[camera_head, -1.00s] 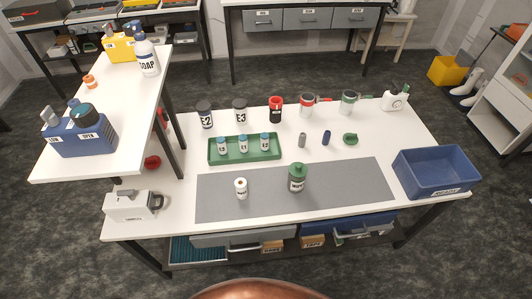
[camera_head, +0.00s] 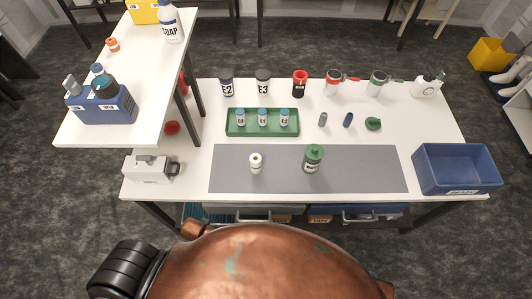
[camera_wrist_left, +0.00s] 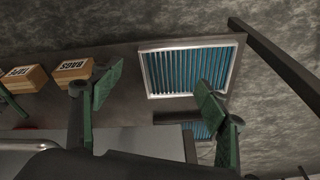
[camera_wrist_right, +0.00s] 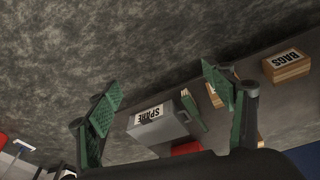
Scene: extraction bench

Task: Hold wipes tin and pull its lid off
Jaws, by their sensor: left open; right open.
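Two containers stand upright on the grey mat (camera_head: 350,180). One is a small white cylinder (camera_head: 256,163) with a dark label and a small round mark on top. The other is a larger dark green container (camera_head: 313,158) with a green top and a pale label. The labels are too small to read, so I cannot tell for sure which is the wipes tin. Both look closed. My left gripper (camera_wrist_left: 157,95) is open and empty, facing the shelf under the bench. My right gripper (camera_wrist_right: 160,95) is also open and empty, facing the floor and that shelf.
A green tray (camera_head: 232,131) with small bottles lies behind the mat. A blue bin (camera_head: 455,168) stands at right, a white device (camera_head: 150,168) at left. A raised shelf (camera_head: 150,120) overhangs the left side. Several cups and bottles line the back. The mat is otherwise clear.

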